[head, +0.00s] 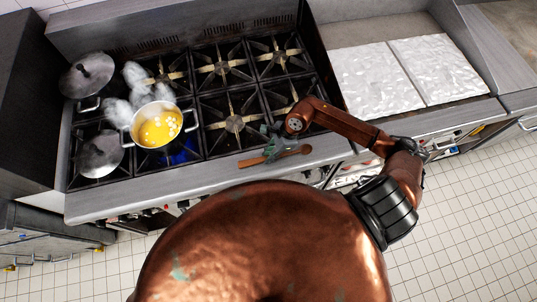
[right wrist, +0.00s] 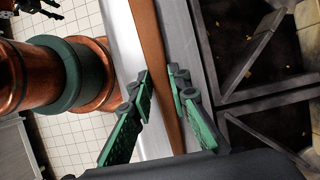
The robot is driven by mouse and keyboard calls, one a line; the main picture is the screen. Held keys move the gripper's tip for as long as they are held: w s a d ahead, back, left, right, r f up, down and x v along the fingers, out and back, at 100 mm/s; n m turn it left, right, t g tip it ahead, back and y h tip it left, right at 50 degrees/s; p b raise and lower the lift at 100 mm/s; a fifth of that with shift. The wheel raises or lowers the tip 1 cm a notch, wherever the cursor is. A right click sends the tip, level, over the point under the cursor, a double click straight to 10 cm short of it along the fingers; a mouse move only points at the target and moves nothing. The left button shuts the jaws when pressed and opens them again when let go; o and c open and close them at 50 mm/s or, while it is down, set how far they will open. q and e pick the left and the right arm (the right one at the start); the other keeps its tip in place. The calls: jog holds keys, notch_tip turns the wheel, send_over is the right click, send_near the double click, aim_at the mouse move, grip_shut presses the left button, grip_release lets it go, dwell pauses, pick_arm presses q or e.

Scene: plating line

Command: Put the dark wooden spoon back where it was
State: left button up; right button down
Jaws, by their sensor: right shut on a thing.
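The dark wooden spoon (head: 250,161) lies along the steel front ledge of the stove, its rounded end to the right. My right gripper (head: 273,150), with green fingers, is at the middle of the spoon. In the right wrist view, the spoon's brown handle (right wrist: 150,45) runs between the two fingers (right wrist: 162,83), and the gripper is shut on it. I cannot tell whether the spoon touches the ledge or is held just above it.
A steaming pot (head: 158,128) with yellow contents stands on a left burner. The other burners (head: 233,120) are bare. Foil-like white sheets (head: 375,80) cover the counter at right.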

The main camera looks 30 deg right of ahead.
jog(key=shift+f, duration=0.1)
jog(key=c, duration=1.8)
grip_release()
jog(key=shift+r, duration=0.25)
jog(key=shift+b+v, duration=1.1)
jog(key=shift+v, duration=4.8)
